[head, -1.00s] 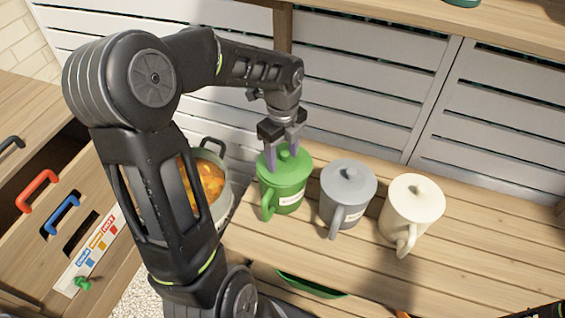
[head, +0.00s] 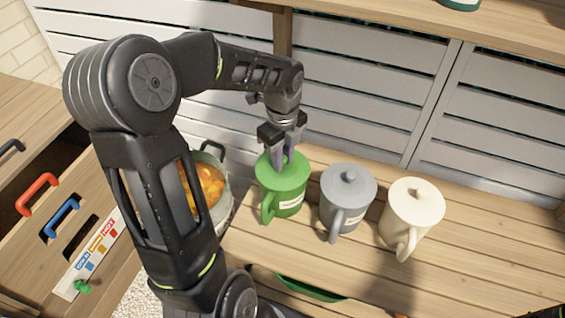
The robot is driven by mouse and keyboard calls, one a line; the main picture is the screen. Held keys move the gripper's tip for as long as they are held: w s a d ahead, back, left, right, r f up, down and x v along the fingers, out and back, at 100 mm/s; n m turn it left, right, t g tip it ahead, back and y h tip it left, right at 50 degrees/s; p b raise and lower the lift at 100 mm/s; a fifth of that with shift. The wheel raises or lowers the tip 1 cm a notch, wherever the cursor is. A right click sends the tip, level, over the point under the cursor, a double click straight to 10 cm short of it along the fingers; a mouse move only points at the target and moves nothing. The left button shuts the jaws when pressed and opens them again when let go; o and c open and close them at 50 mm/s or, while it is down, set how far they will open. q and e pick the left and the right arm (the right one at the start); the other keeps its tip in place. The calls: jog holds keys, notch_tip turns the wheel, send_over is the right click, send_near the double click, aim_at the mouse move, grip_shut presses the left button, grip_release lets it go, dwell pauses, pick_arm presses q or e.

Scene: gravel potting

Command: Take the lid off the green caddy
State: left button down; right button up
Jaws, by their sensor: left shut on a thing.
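The green caddy (head: 282,197) stands upright on the wooden bench, with its handle toward the front left and a pale label on its side. Its green lid (head: 291,174) sits on top of it. My left gripper (head: 284,158) comes down from above and is shut on the lid's knob, which its fingers mostly hide. I see no gap between lid and caddy. My right gripper is not in view; only a dark bit shows at the bottom right corner.
A grey caddy (head: 341,212) and a cream caddy (head: 406,226), both lidded, stand to the right. A pot (head: 222,185) with orange contents is at the left, partly behind my arm. A slatted wall rises behind. The bench's right side (head: 490,240) is clear.

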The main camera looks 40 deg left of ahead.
pick_arm(q)
jog(key=shift+s, duration=0.1)
jog(key=shift+r, duration=0.5)
notch_tip(320, 180, up, 2)
jog(key=shift+r, duration=0.1)
jog(key=s+d, duration=0.2)
jog(key=s, duration=0.6)
jog(key=s+d, duration=0.3)
jog(key=s, duration=0.6)
jog(key=shift+d, duration=0.2)
jog(key=shift+w+r, duration=0.1)
